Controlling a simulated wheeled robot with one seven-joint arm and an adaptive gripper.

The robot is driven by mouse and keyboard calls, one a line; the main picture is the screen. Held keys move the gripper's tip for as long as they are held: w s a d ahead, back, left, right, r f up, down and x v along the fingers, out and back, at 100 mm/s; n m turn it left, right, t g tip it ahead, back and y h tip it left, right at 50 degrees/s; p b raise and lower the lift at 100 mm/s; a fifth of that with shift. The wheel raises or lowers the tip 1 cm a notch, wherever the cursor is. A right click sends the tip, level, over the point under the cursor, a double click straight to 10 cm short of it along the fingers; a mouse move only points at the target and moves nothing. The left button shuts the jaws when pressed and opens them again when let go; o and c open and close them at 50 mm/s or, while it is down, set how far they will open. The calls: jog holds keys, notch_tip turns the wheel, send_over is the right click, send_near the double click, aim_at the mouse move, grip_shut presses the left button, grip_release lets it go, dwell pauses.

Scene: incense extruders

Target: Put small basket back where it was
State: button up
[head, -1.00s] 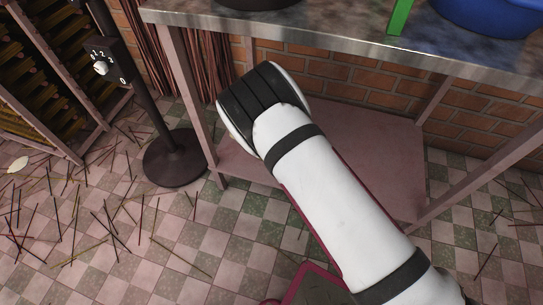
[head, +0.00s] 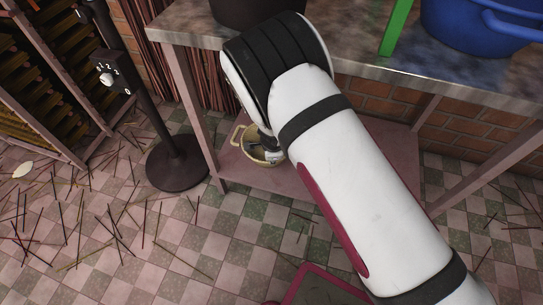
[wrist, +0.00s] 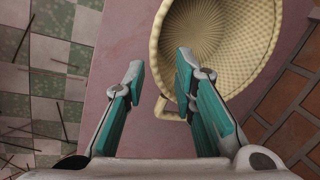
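The small basket (head: 257,158) is cream-coloured and woven, with loop handles. It is at the left part of the pink lower shelf (head: 285,182) under the table, partly hidden by my arm in the head view. In the wrist view the basket (wrist: 235,60) is at the upper right, empty, against the pink shelf (wrist: 125,25). My gripper (wrist: 159,72) is open, with its teal fingers apart. The right fingertip overlaps the basket's near side. A handle (wrist: 170,108) shows between the fingers; I cannot tell whether a finger touches it.
The tabletop (head: 365,68) above holds a blue pot (head: 470,25), a dark pot (head: 255,12) and a green upright piece (head: 396,25). A black stand (head: 176,165) is left of the table. A brick wall (wrist: 290,115) borders the shelf. Incense sticks litter the tiled floor.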

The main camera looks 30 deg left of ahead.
jog(key=v, duration=0.3)
jog(key=shift+p, duration=0.35)
